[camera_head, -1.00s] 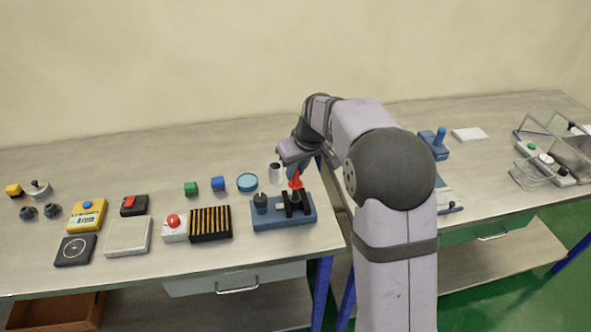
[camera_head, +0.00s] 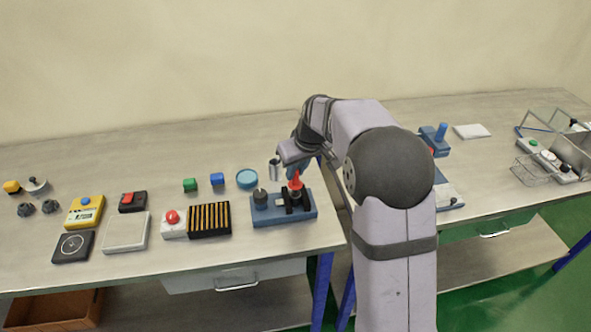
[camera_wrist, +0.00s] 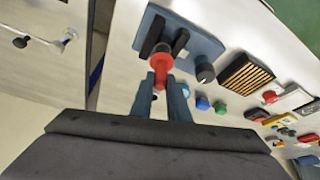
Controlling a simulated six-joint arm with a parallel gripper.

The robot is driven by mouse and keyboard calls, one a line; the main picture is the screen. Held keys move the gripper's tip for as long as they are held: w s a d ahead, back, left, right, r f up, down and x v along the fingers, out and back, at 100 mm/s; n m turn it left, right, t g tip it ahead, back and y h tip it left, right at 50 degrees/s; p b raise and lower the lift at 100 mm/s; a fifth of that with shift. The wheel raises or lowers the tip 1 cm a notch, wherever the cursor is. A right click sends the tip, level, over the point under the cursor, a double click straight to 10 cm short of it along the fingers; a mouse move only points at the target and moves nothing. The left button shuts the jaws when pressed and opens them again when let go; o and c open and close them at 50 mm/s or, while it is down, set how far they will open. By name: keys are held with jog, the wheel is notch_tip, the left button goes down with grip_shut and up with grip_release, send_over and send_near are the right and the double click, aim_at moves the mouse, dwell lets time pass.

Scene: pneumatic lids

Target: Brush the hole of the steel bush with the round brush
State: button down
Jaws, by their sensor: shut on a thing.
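My gripper (camera_wrist: 160,80) is shut on the red handle of the round brush (camera_wrist: 161,57). The brush (camera_head: 295,182) points down over the blue fixture (camera_head: 270,216), between its two black blocks. The blue fixture also shows in the wrist view (camera_wrist: 204,45). The brush's bristles are hidden, and I cannot tell how deep they reach. The steel bush is not clearly visible; the handle and black blocks cover the spot below the brush. A dark round post (camera_head: 260,198) stands on the fixture's left part.
A silver cylinder (camera_head: 274,170) and a blue round dish (camera_head: 247,179) stand behind the fixture. A black slotted block (camera_head: 209,219) and a red-button box (camera_head: 173,224) lie to its left. The table's front edge is close. A second table stands to the right.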

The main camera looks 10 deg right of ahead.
jog(key=shift+r+p, duration=0.65)
jog(key=shift+r, duration=0.3)
jog(key=shift+f, duration=0.1)
jog(key=shift+f+b, duration=0.8)
jog(key=shift+f, duration=0.15)
jog(key=shift+r, duration=0.1)
jog(key=shift+r+p, duration=0.85)
jog(key=shift+r, duration=0.1)
jog(key=shift+f, duration=0.15)
jog(key=shift+f+b, duration=0.8)
jog(key=shift+f, duration=0.1)
